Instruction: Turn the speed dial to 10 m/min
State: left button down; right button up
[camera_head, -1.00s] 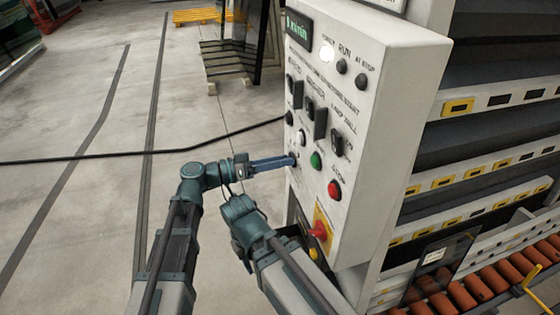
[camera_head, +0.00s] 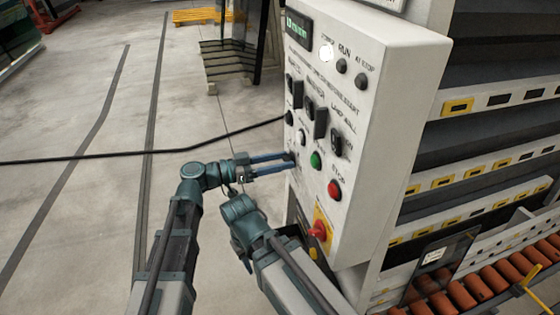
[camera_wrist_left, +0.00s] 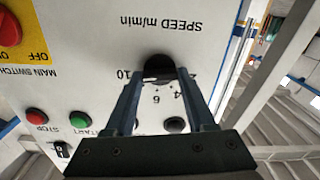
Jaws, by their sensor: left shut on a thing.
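My left gripper (camera_head: 289,160) reaches the panel's left side in the head view. In the left wrist view its two fingers (camera_wrist_left: 159,74) are on either side of the dial, shut on it. The fingers partly cover the scale. In the head view the dial is mostly hidden at the fingertips. My right gripper's fingers do not show.
A green start button (camera_head: 316,160), a red stop button (camera_head: 334,190) and a red main switch (camera_head: 319,231) are close to the dial. A small green display (camera_head: 298,28) is at the panel top. Orange rollers (camera_head: 470,288) lie lower right. Open floor is at left.

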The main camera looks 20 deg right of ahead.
pick_arm(q)
jog(key=shift+c, duration=1.2)
grip_release()
jog(key=shift+a, duration=0.1)
jog(key=a, duration=1.3)
jog(key=shift+s+a, duration=0.25)
jog(key=shift+a, duration=0.1)
